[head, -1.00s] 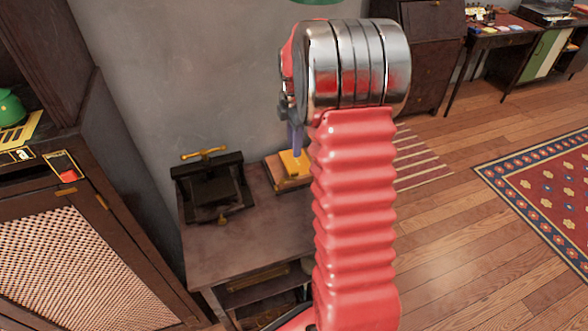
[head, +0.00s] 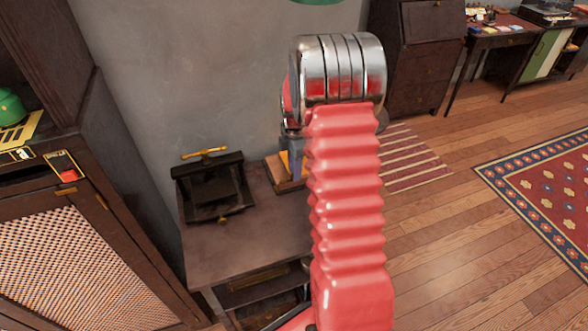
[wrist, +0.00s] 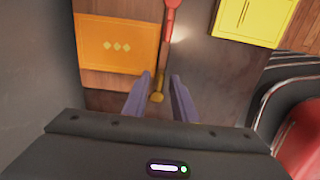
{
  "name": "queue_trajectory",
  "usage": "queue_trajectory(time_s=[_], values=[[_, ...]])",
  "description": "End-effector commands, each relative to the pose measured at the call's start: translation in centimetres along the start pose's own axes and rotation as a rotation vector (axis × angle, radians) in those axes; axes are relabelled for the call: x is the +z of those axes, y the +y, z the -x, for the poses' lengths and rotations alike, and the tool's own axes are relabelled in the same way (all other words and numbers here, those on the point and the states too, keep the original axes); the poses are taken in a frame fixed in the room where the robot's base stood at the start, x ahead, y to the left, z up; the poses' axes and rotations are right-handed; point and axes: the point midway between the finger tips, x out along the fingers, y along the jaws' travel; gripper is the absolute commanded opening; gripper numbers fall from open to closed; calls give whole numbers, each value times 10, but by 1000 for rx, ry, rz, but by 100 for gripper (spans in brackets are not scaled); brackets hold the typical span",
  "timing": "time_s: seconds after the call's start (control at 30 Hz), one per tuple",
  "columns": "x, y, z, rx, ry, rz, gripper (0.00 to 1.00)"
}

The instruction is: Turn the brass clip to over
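My gripper (wrist: 160,76) is open, its two purple fingers apart in the wrist view. A thin brass piece with a rounded end (wrist: 157,97), likely the brass clip, shows between the fingers. Its stem runs up to a red part (wrist: 171,16). I cannot tell whether either finger touches it. A wooden board with an orange panel marked with three diamonds (wrist: 117,46) is to the left, and a yellow panel (wrist: 248,20) is to the upper right. In the head view my gripper (head: 294,158) is low over the wooden board (head: 286,184), and my arm hides the clip.
A black press with a brass bar (head: 204,152) stands on the dark small table (head: 245,240), left of the board. A grey wall (head: 220,70) is close behind. A cabinet (head: 85,250) stands at the left. The floor to the right is open.

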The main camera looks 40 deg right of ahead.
Motion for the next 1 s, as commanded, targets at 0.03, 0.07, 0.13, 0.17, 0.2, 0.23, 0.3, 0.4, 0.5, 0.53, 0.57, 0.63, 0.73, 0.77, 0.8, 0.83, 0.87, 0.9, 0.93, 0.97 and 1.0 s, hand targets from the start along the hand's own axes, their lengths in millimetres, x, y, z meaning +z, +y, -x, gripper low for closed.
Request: queue_trajectory(time_s=[0.03,0.07,0.13,0.17,0.2,0.23,0.3,0.4,0.5,0.53,0.57,0.63,0.73,0.77,0.8,0.83,0.87,0.9,0.93,0.97,1.0], values=[[0,0,0,0,0,0,25],[0,0,0,0,0,0,25],[0,0,0,0,0,0,22],[0,0,0,0,0,0,19],[0,0,0,0,0,0,17],[0,0,0,0,0,0,14],[0,0,0,0,0,0,10],[0,0,0,0,0,-1,2],[0,0,0,1,0,-1,0],[0,0,0,1,0,-1,0],[0,0,0,1,0,-1,0],[0,0,0,1,0,-1,0],[-3,0,0,1,0,0,0],[-2,0,0,1,0,-1,0],[-2,0,0,2,0,-2,0],[-2,1,1,2,1,-4,0],[-1,1,1,2,1,-6,0],[-1,1,1,2,1,-11,0],[-1,1,1,2,1,-15,0],[-1,1,1,2,1,-21,0],[-1,1,1,3,1,-31,0]])
